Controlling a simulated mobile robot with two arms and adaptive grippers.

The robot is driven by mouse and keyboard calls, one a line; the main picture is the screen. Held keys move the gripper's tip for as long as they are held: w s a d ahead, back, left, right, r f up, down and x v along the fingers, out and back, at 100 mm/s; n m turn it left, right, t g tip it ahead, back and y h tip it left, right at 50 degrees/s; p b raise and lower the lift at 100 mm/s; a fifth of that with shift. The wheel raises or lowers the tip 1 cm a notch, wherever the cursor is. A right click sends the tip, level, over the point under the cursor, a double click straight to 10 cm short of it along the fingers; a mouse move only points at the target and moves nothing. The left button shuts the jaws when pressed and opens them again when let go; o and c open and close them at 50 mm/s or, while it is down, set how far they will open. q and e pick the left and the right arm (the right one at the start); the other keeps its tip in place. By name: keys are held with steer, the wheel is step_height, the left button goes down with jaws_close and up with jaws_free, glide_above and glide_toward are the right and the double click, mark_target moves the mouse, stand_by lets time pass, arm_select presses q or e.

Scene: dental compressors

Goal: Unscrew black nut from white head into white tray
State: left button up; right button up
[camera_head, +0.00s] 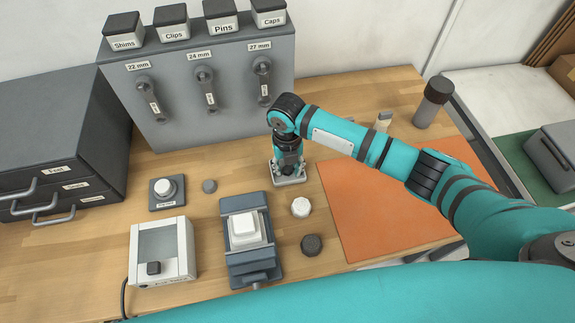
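My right gripper (289,168) points straight down at the back middle of the wooden bench. It is small and dark here, and I cannot tell whether its fingers are open or shut or hold anything. A small pale, metallic-looking base or tray (290,180) shows right under it; its inside is hidden. A white block (243,227) sits on a blue-grey vise (256,268). A round white piece (301,207) and a dark round knurled piece (311,244) lie to the right of the vise. I cannot tell which white part is the head. My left gripper is out of view.
A white-framed box (181,277) with a black block stands left of the vise. A white knob (164,188) on a dark plate and a grey disc (209,186) lie behind. An orange mat (367,229) is partly under my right arm. A wrench rack (180,122) stands at the back.

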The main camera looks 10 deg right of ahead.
mark_target(287, 169)
steer(key=shift+r, duration=0.25)
step_height(287, 169, up, 12)
steer(key=b, duration=0.1)
steer(key=shift+b, duration=0.4)
steer(key=shift+f, duration=0.1)
